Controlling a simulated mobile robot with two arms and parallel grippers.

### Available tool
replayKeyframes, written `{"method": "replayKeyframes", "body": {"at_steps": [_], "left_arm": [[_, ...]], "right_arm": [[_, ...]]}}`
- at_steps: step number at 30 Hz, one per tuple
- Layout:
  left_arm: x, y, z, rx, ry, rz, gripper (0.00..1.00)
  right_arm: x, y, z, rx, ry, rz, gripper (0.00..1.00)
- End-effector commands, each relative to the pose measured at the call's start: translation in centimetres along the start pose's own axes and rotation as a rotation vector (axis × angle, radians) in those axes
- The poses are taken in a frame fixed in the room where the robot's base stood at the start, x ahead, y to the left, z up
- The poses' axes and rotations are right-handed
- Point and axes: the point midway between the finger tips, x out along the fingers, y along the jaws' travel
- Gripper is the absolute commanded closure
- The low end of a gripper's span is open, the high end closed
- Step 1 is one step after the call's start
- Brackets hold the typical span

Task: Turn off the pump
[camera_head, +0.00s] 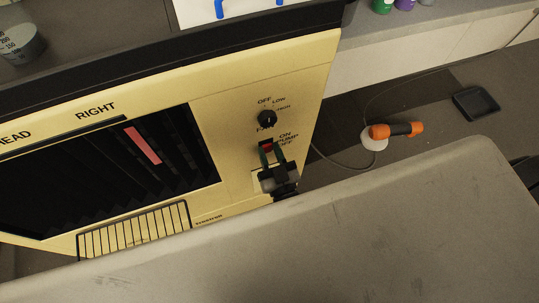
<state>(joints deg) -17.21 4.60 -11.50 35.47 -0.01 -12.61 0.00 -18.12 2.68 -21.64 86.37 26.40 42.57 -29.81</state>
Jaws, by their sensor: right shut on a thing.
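A black fan knob (267,118) sits above the switch. My left gripper is not in view.
A dark vent opening (80,170) and a wire grille (135,232) lie left of the switch. A grey surface (330,245) fills the foreground. A beaker (20,40) stands top left.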

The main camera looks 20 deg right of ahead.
Motion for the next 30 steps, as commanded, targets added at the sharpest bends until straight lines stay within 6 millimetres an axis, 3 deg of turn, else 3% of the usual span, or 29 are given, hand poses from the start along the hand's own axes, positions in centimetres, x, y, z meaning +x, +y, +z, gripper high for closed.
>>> {"method": "replayKeyframes", "body": {"at_steps": [3, 14, 15, 19, 30], "left_arm": [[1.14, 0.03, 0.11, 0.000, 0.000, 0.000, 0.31], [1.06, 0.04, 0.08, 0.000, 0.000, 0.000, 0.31], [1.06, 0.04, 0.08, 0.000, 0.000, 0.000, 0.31], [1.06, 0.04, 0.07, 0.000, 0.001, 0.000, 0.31], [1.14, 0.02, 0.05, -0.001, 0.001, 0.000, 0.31]], "right_arm": [[-0.17, 0.00, 0.38, 0.000, 0.042, -0.001, 0.94], [-0.16, 0.00, 0.10, 0.001, 0.054, -0.001, 0.94], [-0.16, 0.00, 0.10, 0.001, 0.054, -0.001, 0.66], [-0.16, 0.00, 0.10, 0.001, 0.054, -0.001, 0.46], [-0.86, 0.00, 0.22, 0.000, 0.052, -0.001, 0.45]]}}
